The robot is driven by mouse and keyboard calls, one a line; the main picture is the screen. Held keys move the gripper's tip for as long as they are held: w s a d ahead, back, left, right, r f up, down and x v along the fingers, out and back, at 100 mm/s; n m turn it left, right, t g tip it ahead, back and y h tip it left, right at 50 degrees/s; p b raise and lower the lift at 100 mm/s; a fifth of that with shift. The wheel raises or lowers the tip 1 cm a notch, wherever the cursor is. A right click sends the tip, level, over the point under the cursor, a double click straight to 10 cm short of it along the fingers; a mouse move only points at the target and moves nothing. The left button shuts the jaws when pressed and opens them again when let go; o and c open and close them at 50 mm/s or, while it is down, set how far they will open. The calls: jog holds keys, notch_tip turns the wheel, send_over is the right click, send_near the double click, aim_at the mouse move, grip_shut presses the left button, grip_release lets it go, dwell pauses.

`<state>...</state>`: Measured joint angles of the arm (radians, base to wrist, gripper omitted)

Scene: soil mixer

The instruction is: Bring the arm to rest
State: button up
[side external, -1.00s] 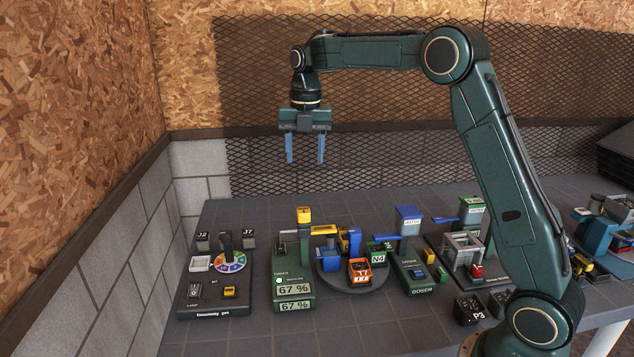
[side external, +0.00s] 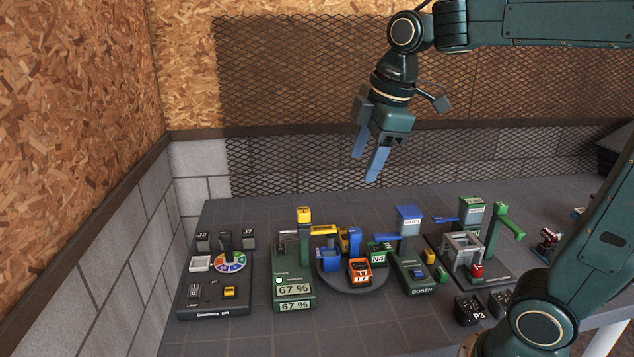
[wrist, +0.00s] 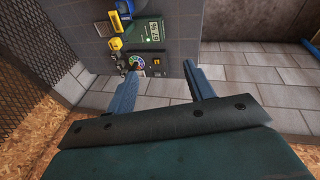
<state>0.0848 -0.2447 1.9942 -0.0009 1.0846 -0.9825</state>
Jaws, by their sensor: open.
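My gripper (side external: 369,160) is open and empty, with two blue fingers apart. In the side external view it hangs tilted in the air, well above the back of the table and in front of the mesh wall. In the wrist view my gripper (wrist: 163,82) points toward the table's end, with the colour-wheel station (wrist: 137,62) and the 67 % display station (wrist: 150,31) beyond its fingers. Nothing is between the fingers.
The table (side external: 385,325) holds the colour-wheel station (side external: 215,285), the 67 % station (side external: 293,290), a round carousel (side external: 350,284) with coloured containers, the doser (side external: 412,272) and a grey frame (side external: 462,250). Dark cubes (side external: 470,310) stand near the front. A mesh-covered wall (side external: 290,100) stands behind.

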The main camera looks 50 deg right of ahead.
jog(key=s+a+f+m+t, duration=0.1)
jog(key=s+f+m, duration=0.2)
jog(key=s+m, duration=0.2)
jog(key=s+a+f+m+t, duration=0.1)
jog(key=s+f+m, duration=0.2)
jog(key=s+m, duration=0.2)
jog(key=shift+s+a, duration=0.3)
jog(key=shift+s, duration=1.4)
